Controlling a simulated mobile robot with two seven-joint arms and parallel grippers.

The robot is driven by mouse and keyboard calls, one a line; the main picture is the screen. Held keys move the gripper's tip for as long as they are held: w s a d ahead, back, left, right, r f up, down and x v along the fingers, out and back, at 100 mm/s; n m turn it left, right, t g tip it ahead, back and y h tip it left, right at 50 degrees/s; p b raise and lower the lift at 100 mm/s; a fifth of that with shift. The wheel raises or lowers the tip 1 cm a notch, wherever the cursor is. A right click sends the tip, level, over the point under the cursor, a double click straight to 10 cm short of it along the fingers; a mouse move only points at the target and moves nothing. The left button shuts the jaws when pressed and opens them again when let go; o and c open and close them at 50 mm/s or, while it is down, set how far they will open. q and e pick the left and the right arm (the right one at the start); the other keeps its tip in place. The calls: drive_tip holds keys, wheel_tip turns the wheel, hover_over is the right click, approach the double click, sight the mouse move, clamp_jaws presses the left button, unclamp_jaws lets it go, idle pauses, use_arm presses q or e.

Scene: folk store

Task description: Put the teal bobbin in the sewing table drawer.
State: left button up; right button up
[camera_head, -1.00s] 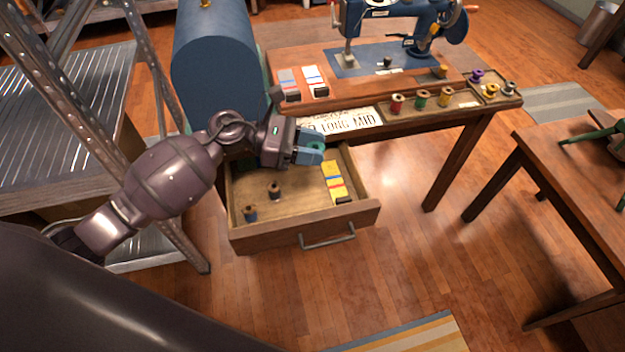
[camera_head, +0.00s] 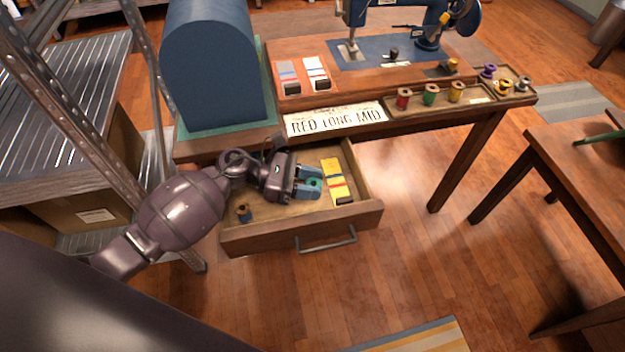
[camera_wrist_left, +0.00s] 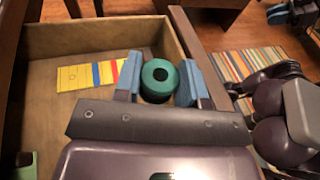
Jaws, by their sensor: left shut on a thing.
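The teal bobbin (camera_head: 315,183) is held between the blue fingertips of my left gripper (camera_head: 309,189). In the left wrist view the bobbin (camera_wrist_left: 158,80) shows end-on, with its dark hole, between the two blue fingers. The sewing table drawer (camera_head: 286,240) is pulled open, and my gripper is over its inside. I cannot tell whether the bobbin touches the drawer floor.
My arm hides the drawer's middle left.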

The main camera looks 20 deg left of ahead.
use_arm(q)
drive_tip(key=shift+r, duration=0.2)
drive_tip(key=shift+f, duration=0.5)
drive_tip(key=shift+f+b, duration=0.2)
drive_tip(key=shift+b, duration=0.2)
drive_tip(key=o, duration=0.9)
drive_tip(key=shift+r, duration=0.1)
drive_tip(key=shift+o, duration=0.2)
